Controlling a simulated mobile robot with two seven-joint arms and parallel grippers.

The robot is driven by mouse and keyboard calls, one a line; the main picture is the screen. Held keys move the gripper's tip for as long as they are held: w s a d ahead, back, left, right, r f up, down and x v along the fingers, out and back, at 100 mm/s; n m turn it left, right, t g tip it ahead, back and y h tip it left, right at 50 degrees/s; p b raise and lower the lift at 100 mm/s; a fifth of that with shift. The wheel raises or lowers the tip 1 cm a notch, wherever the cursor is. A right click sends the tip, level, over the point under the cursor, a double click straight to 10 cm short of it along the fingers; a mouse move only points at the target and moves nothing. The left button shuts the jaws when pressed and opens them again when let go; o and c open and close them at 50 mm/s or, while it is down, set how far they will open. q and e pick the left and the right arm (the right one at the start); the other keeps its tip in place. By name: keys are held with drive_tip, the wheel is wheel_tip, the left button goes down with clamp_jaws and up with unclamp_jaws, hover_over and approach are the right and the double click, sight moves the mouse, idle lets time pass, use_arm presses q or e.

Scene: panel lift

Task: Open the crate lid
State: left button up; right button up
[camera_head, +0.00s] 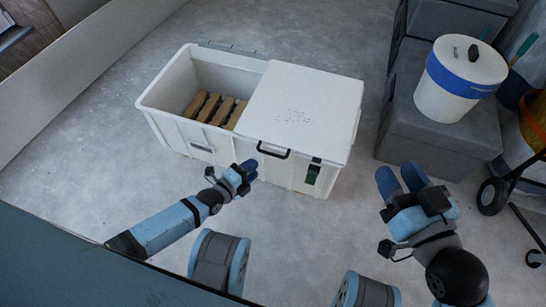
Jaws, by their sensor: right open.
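A white crate (172,132) stands on the floor in the middle of the head view. Its flat white lid (305,105) covers the right part; the left part is uncovered and shows several brown blocks (213,110) inside. A black handle (273,150) sits at the lid's front edge, near its left corner. A dark green latch (312,174) is on the crate's front, right of the handle. My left gripper (249,168) is in front of the crate, just left of and below the handle; its finger gap is unclear. My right gripper (402,178) is open and empty, right of the crate.
Grey boxes (436,130) stand to the right, with a white bucket with a blue band (460,80) on top. A wheeled cart (493,195) is at the far right. Bare floor (90,170) lies left of the crate.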

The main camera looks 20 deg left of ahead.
sight(272, 154)
use_arm(q)
drive_tip(key=b+x, duration=0.3)
drive_tip(key=x, duration=0.6)
drive_tip(key=shift+w+d+f+b, duration=0.1)
drive_tip(key=shift+w+d+b, duration=0.1)
drive_tip(key=shift+b, duration=0.15)
drive_tip(key=shift+w, duration=0.1)
clamp_jaws()
use_arm(e)
drive_tip(key=w+n, duration=0.1)
drive_tip(key=w+d+n+t, duration=0.1)
drive_tip(key=n, duration=0.1)
drive_tip(key=shift+d+r+t+y, duration=0.2)
drive_tip(key=shift+r+t+y, duration=0.1)
drive_tip(key=shift+y, duration=0.1)
